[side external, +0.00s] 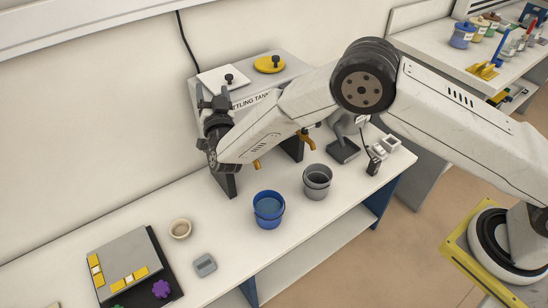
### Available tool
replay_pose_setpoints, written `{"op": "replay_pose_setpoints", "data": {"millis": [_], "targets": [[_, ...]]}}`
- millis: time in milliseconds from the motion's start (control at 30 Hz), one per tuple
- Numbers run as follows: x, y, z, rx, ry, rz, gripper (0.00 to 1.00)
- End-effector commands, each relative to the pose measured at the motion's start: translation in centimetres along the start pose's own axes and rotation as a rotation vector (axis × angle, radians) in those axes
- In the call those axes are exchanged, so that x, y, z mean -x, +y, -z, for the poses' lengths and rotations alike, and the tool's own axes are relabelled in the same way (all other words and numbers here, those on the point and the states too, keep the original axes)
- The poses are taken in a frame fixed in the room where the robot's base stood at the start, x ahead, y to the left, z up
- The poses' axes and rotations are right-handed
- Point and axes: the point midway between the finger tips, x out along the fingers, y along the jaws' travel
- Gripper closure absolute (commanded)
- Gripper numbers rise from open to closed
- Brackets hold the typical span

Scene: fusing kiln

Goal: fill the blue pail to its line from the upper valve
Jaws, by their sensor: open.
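The blue pail (268,214) stands upright on the white bench, in front of the settling tank (262,99). A paler blue-grey surface shows inside it; I cannot tell its level against a line. Two yellow-orange taps show at the tank's front, one at the left (257,164) and one at the right (306,136). The pail stands below and in front of the left tap, and I cannot tell which valve is the upper one. My gripper (213,97) is open and points up at the tank's left end, near the white lid (222,79). My arm hides much of the tank's front.
A grey pail (317,182) stands right of the blue one. A yellow lid (270,64) lies on the tank. The bench front edge is close to the pails.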

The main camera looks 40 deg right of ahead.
Motion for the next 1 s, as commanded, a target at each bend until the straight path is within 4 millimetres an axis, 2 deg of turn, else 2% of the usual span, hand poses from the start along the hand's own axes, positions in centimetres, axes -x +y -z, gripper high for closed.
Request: {"op": "replay_pose_setpoints", "data": {"millis": [200, 467, 767, 1000], "targets": [[-1.6, 0.6, 0.5, 0.211, -0.033, 0.206, 0.26], [-1.7, 1.6, 0.3, 0.465, -0.071, 0.456, 0.26], [0.3, 3.9, -0.2, 0.749, -0.104, 0.755, 0.26], [3.2, 6.4, -0.6, 0.946, -0.115, 0.994, 0.26]]}}
